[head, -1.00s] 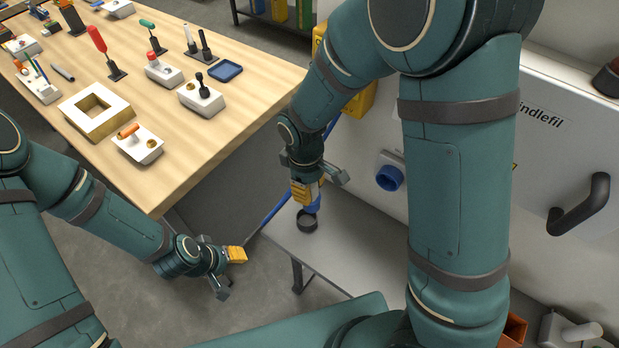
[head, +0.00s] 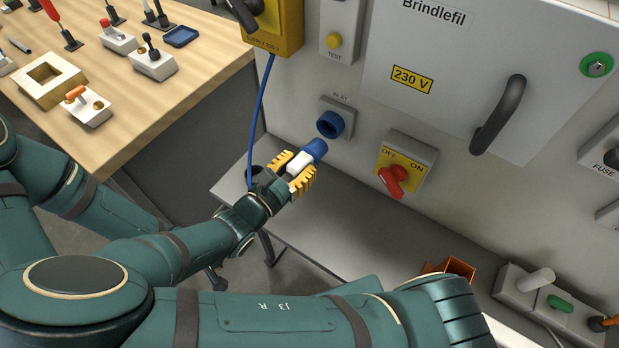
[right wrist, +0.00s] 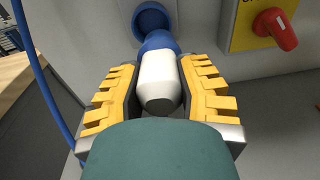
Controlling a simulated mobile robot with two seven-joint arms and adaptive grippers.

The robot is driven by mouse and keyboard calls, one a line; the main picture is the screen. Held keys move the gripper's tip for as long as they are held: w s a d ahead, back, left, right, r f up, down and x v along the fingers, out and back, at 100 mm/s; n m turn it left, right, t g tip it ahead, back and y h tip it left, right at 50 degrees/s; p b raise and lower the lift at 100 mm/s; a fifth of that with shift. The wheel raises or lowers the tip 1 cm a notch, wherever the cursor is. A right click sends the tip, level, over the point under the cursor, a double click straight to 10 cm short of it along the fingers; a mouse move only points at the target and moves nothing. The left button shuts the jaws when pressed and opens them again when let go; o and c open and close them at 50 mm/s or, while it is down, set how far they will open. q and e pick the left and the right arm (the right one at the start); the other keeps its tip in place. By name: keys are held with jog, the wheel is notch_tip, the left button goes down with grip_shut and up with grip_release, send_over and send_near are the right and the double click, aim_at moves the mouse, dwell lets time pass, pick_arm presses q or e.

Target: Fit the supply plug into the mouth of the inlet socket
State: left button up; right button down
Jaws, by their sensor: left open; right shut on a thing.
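The supply plug, with a white body (head: 299,164) and blue front end, is in my right gripper (head: 297,174). The gripper's yellow-padded fingers are shut on both sides of the white body, as the right wrist view shows for the plug (right wrist: 158,78). The inlet socket (head: 331,124) is a blue round mouth on a grey plate on the cabinet wall. The plug's blue end points up toward it, slightly below and left, with a small gap. In the right wrist view the socket (right wrist: 153,18) lies just beyond the plug. My left gripper (head: 215,278) is open, mostly hidden behind my right arm.
A blue cable (head: 258,115) hangs from a yellow box (head: 276,25), left of the socket. A red rotary switch (head: 393,180) sits right of the socket. A grey shelf (head: 330,230) runs below. A wooden workbench (head: 150,100) stands at left.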

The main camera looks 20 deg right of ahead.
aim_at(315, 140)
jog(key=shift+a+r+n+t, duration=0.1)
jog(key=shift+r+n+t, duration=0.3)
jog(key=shift+t, duration=0.2)
jog(key=shift+b+x, duration=0.85)
jog(key=shift+x, duration=0.25)
jog(key=shift+w+d, duration=0.35)
jog(key=shift+w, duration=0.05)
pick_arm(q)
jog(key=shift+s+d+f, duration=0.15)
jog(key=shift+s+f, duration=0.1)
jog(key=shift+f, duration=0.35)
jog(key=shift+s+d+f, duration=0.15)
jog(key=shift+s+f, duration=0.1)
jog(key=shift+f, duration=0.3)
jog(key=shift+r, duration=0.1)
pick_arm(e)
jog(key=shift+w+d, duration=0.2)
jog(key=shift+d, duration=0.1)
jog(key=shift+w+d, duration=0.2)
jog(key=shift+d, duration=0.05)
pick_arm(q)
jog(key=shift+r, duration=0.15)
pick_arm(e)
jog(key=shift+x, duration=1.2)
